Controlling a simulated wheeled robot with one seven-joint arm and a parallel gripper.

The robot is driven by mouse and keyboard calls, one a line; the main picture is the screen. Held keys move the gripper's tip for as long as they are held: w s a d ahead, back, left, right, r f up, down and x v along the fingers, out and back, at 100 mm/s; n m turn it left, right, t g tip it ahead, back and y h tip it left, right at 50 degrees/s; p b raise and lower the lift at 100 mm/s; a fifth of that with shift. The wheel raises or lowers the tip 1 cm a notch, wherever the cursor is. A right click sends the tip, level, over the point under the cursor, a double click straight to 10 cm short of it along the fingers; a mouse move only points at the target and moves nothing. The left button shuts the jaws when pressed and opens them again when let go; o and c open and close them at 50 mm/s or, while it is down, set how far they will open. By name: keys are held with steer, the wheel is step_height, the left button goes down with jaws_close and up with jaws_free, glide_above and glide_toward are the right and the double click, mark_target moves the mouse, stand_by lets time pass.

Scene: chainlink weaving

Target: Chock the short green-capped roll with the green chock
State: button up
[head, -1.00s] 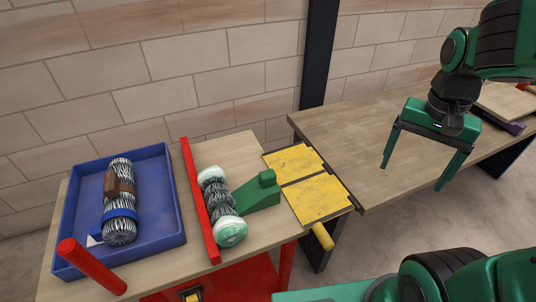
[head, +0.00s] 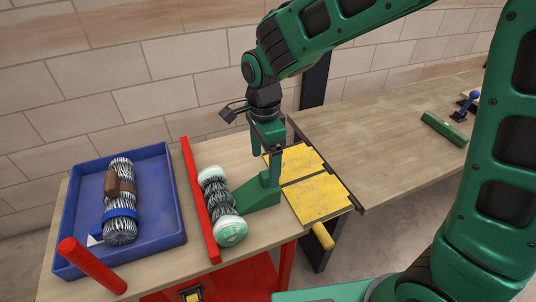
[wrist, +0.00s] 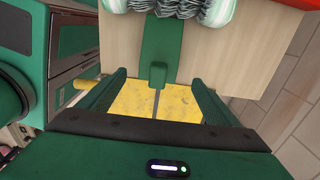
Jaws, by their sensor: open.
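The short green-capped roll (head: 219,205) lies on the wooden bench top, with grey wire mesh between pale green end caps. It lies just right of the red rail. The green chock (head: 249,203) is a wedge with a raised block at its right end; its thin end points at the roll and appears to reach it. My gripper (head: 265,165) is open over the chock's raised end, partly hiding it. In the wrist view, the chock (wrist: 158,55) lies ahead, between the open fingers (wrist: 158,85), and the roll (wrist: 180,8) shows at the top edge.
A red rail (head: 200,200) stands left of the roll. A blue tray (head: 75,200) holds another mesh roll (head: 120,200). Yellow plates (head: 318,198) bridge to the right-hand bench (head: 390,135), which bears a green block (head: 444,129).

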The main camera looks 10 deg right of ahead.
mark_target(264, 184)
step_height(264, 184, down, 9)
steer(key=shift+d+f, duration=0.1)
stand_by(0.3)
steer(key=c, duration=1.5)
steer(key=shift+c, duration=0.2)
steer(key=shift+s+a, duration=0.1)
steer(key=shift+a, duration=0.1)
steer(key=o, duration=1.5)
steer(key=shift+o, duration=0.2)
step_height(264, 184, up, 11)
steer(key=shift+f, duration=0.1)
